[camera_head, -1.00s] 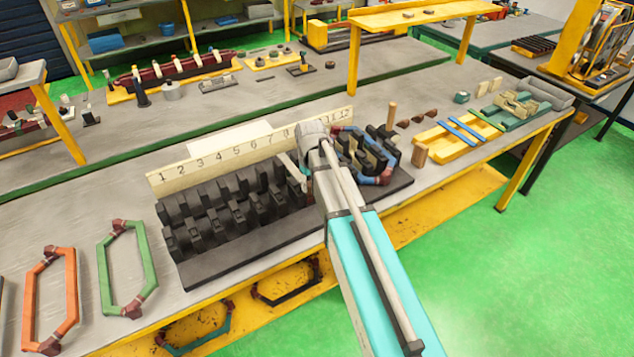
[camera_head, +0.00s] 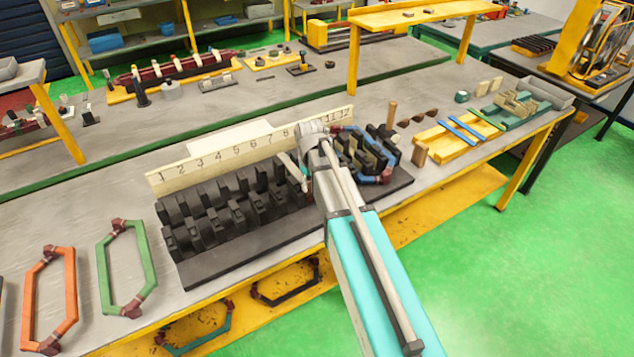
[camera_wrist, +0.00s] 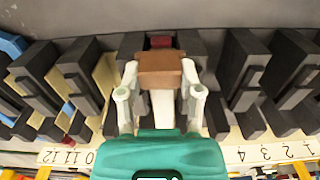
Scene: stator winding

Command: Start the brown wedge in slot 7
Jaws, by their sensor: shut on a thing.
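The brown wedge (camera_wrist: 160,68) is between the two pale fingers of my gripper (camera_wrist: 160,76) in the wrist view, and the gripper is shut on it. The wedge is above the dark stator block (camera_wrist: 240,70), in the stretch between the labels 4 and 10. A dark red piece (camera_wrist: 161,41) shows just beyond the wedge. Whether the wedge touches a slot mouth cannot be told. In the head view the stator (camera_head: 215,215) stands before a numbered strip (camera_head: 215,160); my arm hides the wedge, most of the gripper and the slots around 9.
Blue and red-brown coil parts (camera_head: 385,150) fill the right end slots. Loose brown pieces (camera_head: 420,118) and a yellow tray (camera_head: 445,142) lie to the right. A green coil (camera_head: 147,265) and an orange coil (camera_head: 70,290) lie at the left. An upright wooden peg (camera_head: 391,115) stands behind the right end.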

